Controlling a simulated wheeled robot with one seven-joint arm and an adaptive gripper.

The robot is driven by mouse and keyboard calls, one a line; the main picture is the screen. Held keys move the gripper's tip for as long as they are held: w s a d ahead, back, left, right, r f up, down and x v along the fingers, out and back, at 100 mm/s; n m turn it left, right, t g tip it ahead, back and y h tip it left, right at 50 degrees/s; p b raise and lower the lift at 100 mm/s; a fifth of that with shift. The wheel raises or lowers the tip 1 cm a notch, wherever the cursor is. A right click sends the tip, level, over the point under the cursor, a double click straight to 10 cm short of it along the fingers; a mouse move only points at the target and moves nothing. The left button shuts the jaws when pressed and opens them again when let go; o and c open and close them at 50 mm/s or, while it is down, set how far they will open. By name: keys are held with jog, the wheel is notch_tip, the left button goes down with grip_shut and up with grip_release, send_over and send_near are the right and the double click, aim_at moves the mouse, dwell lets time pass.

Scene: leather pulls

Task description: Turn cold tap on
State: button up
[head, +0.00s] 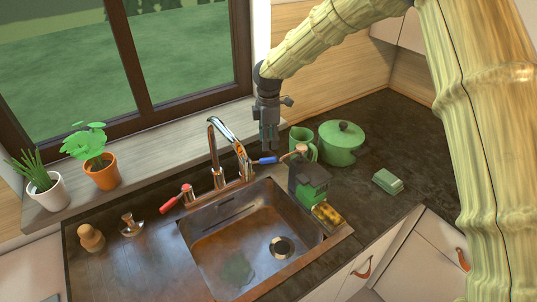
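The cold tap lever has a blue handle (265,160) and sits on the right side of the copper-coloured faucet (216,155), behind the sink. The hot tap lever with a red handle (177,197) is on the left side. My gripper (269,146) points down just above and behind the blue handle. It looks apart from the handle, but the exact gap is hard to judge. Its fingers appear close together and are too small to tell if they are shut. I see no water running from the spout.
The sink basin (212,251) is in front of the faucet. A green mug (303,143), a green lidded pot (341,144) and a dark green caddy (309,182) stand right of my gripper. A yellow sponge (327,214) is by the sink. Potted plants (101,172) line the windowsill.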

aim_at(269, 158)
jog(key=f, duration=0.2)
jog(key=f+p, duration=0.1)
jog(key=f, duration=0.2)
jog(key=shift+w+f+p, duration=0.25)
jog(key=shift+f+p, duration=0.1)
jog(key=shift+p, duration=0.05)
jog(key=shift+s+f+p, duration=0.15)
jog(key=shift+f+p, duration=0.15)
jog(key=shift+f, duration=0.95)
grip_shut()
